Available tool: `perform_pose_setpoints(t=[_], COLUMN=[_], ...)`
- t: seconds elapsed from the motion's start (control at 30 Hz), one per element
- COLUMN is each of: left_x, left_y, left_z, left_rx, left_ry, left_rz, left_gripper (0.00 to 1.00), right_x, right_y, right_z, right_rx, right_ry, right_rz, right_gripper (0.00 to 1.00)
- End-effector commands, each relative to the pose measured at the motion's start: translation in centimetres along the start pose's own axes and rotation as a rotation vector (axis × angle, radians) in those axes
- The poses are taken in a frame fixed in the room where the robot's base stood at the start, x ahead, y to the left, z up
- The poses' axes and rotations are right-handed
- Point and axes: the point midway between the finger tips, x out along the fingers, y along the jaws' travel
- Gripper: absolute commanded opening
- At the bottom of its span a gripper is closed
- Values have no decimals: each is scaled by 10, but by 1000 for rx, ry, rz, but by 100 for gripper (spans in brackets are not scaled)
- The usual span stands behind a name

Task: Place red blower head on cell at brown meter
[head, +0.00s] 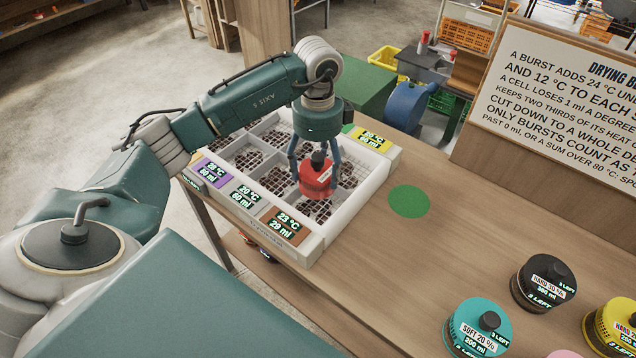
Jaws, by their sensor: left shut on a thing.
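The red blower head (316,181), with a black knob on top, is between the fingers of my left gripper (316,172). The gripper is shut on it, over the front right part of the white crate (350,205). Whether the head touches the cell below cannot be told. The crate has several cells with chestnuts on grids. The brown meter (286,223) on the crate's front edge reads 23 °C and 29 ml. The cell behind it (316,209) is partly hidden by the red head. My right gripper is not in view.
Other meters sit along the crate edge: purple (211,170), grey (247,195) and yellow (371,139). A green disc (409,201) lies right of the crate. Teal (478,328), black (543,285) and yellow (612,325) blower heads stand at the table's right. A sign (565,85) stands behind. The table's middle is clear.

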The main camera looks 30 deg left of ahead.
Motion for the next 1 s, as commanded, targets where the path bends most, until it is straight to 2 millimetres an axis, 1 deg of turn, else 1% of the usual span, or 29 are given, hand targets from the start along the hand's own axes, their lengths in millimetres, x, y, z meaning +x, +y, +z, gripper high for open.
perform_pose_setpoints(t=[0.03,0.1,0.2,0.3,0.43,0.53,0.6,0.73,0.93,0.97,1.0], left_x=[6,16,23,32,52,63,67,67,70,71,70], left_y=[0,0,-1,0,0,0,-1,-1,-1,0,0], left_z=[0,-1,-1,0,0,-1,-1,-1,-1,0,0], left_rx=[0,1,0,0,0,1,1,1,1,1,1], left_ry=[0,2,2,1,0,2,2,2,2,1,1], left_rz=[1,-1,-2,0,1,-2,-3,-3,-3,-2,-2], left_gripper=[25,25,25,25,25,25,25,25,25,73,81], right_x=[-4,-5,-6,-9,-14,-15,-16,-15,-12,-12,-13], right_y=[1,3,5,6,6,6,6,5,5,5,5], right_z=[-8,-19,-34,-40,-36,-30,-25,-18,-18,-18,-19], right_rx=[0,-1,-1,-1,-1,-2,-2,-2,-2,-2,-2], right_ry=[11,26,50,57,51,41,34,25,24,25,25], right_rz=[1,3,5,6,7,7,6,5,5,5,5], right_gripper=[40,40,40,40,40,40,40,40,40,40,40])
